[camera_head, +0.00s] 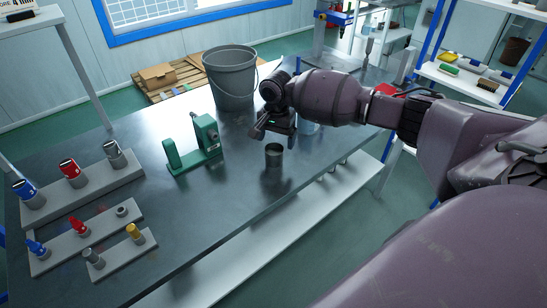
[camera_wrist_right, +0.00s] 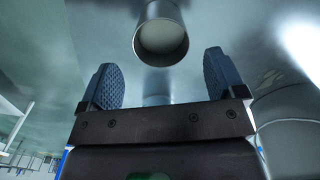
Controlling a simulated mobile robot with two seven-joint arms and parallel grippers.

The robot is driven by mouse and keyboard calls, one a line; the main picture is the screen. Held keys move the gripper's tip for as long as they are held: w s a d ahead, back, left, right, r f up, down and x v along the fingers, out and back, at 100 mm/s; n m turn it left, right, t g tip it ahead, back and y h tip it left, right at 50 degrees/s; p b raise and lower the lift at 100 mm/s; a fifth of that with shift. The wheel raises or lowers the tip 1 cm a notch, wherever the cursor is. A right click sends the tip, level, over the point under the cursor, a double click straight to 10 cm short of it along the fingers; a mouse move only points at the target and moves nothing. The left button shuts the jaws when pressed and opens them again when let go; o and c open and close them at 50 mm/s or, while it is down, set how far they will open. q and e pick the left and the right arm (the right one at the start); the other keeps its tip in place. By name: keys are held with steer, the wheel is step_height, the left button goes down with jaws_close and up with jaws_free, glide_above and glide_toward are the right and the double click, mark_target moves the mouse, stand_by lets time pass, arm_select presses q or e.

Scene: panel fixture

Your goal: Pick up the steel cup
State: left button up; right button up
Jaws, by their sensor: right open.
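The steel cup (camera_head: 274,157) stands upright on the metal table, right of the green vise-like fixture. My right gripper (camera_head: 268,133) is open and empty, just above and behind the cup in the head view. In the right wrist view, the cup (camera_wrist_right: 161,40) shows its round open mouth at the top middle. The two dark ridged fingers of my right gripper (camera_wrist_right: 159,68) stand apart, one to each side below the cup, and do not touch it. My left gripper is not in view.
The table (camera_head: 230,215) is bare in front of the cup. A green fixture (camera_head: 194,150) stands left and a large grey bucket (camera_head: 230,80) behind. Grey racks with coloured pegs (camera_head: 85,185) fill the left side.

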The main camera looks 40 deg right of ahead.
steer(key=f, duration=0.2)
steer(key=f+b, duration=0.1)
steer(key=f, duration=0.3)
steer(key=shift+s+a+f, duration=0.1)
steer(key=shift+a+f, duration=0.15)
steer(key=shift+a, duration=0.15)
steer(key=shift+r, duration=0.1)
steer(key=c, duration=1.1)
steer(key=shift+r, duration=0.1)
